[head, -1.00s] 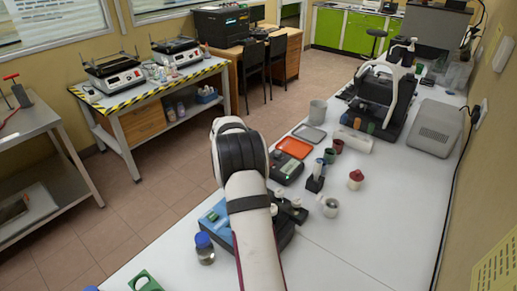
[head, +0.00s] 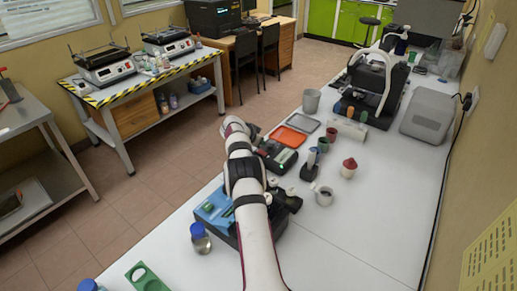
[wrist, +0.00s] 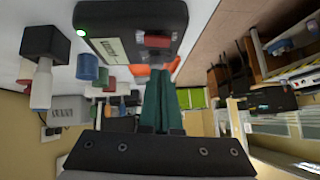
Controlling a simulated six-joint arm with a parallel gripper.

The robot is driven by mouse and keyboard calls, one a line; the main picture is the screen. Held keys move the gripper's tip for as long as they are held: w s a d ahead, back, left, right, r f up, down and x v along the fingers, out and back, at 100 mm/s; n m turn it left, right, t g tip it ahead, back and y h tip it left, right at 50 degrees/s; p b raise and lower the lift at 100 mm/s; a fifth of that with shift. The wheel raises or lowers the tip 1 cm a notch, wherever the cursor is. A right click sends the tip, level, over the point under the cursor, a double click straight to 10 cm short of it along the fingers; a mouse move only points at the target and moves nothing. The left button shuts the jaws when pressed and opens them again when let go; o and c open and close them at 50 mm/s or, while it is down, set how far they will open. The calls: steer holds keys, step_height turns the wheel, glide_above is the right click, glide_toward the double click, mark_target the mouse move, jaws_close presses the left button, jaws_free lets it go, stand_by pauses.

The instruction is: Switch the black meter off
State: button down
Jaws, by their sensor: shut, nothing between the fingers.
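The black meter (head: 279,157) lies on the white bench, partly hidden by my arm in the head view. In the wrist view the black meter (wrist: 118,18) fills the top of the picture, with a pale label, a red switch (wrist: 158,41) and a lit green lamp (wrist: 81,32). My gripper (wrist: 163,73) is shut and empty. Its dark green fingers point toward the meter, and their tips appear just below the red switch in the wrist view. I cannot tell whether they touch it. The fingers are hidden in the head view.
An orange tray (head: 288,137) lies just beyond the meter. A blue device (head: 213,210) and a blue-capped bottle (head: 200,238) are nearer. The bench's right front is clear.

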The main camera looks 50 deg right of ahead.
mark_target(261, 151)
steer(key=f, duration=0.3)
steer(key=shift+w+a+f, duration=0.15)
steer(key=shift+w, duration=0.15)
steer(key=shift+w+f, duration=0.15)
steer(key=shift+f, duration=0.2)
steer(key=shift+s, duration=0.9)
